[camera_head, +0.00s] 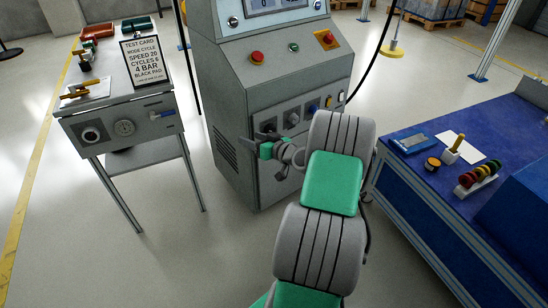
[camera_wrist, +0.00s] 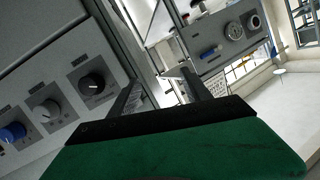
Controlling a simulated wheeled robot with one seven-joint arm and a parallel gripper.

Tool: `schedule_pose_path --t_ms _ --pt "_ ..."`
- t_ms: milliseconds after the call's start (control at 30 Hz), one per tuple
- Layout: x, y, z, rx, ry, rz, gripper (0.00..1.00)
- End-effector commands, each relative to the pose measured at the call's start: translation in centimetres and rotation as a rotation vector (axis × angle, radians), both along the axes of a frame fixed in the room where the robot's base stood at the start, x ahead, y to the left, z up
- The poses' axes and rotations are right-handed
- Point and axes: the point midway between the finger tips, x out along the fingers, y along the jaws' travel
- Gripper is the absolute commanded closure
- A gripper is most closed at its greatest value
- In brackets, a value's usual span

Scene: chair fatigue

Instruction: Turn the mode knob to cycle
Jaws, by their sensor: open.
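The grey machine cabinet (camera_head: 235,95) carries a row of knobs on its lower front panel. The wrist view shows a black knob (camera_wrist: 92,84) with a white pointer mark, a grey knob (camera_wrist: 47,111) and a blue knob (camera_wrist: 12,132). The head view also shows the grey knob (camera_head: 293,118) and blue knob (camera_head: 312,106). Labels are too small to read, so I cannot tell which is the mode knob. My gripper (camera_head: 259,140) is open and empty, near the panel's left end. In the wrist view its fingers (camera_wrist: 161,78) point past the panel's edge, apart from the knobs.
A test card (camera_head: 145,62) reading "MODE CYCLE" stands on the side table (camera_head: 110,95) at left. A blue bench (camera_head: 425,175) stands close at right. Red buttons (camera_head: 257,57) sit above the knob panel. Open floor lies between table and cabinet.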

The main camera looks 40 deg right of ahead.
Motion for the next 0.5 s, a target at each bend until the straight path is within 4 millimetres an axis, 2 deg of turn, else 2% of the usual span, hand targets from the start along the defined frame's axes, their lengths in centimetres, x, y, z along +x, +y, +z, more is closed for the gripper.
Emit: schedule_pose_path --t_ms 33,100,133,200,267,500 --pt "-1.9 -4.2 -4.1 0.026 -0.078 -0.092 0.43" --pt "-3.8 -7.8 -5.2 0.039 -0.168 -0.184 0.43" --pt "-4.5 -8.8 -5.4 0.041 -0.193 -0.211 0.43" --pt "-5.3 -10.2 -5.5 0.046 -0.228 -0.248 0.43" --pt "-5.1 -10.5 -5.4 0.046 -0.238 -0.258 0.43" --pt "-0.8 -11.2 -5.2 0.043 -0.238 -0.254 0.43"
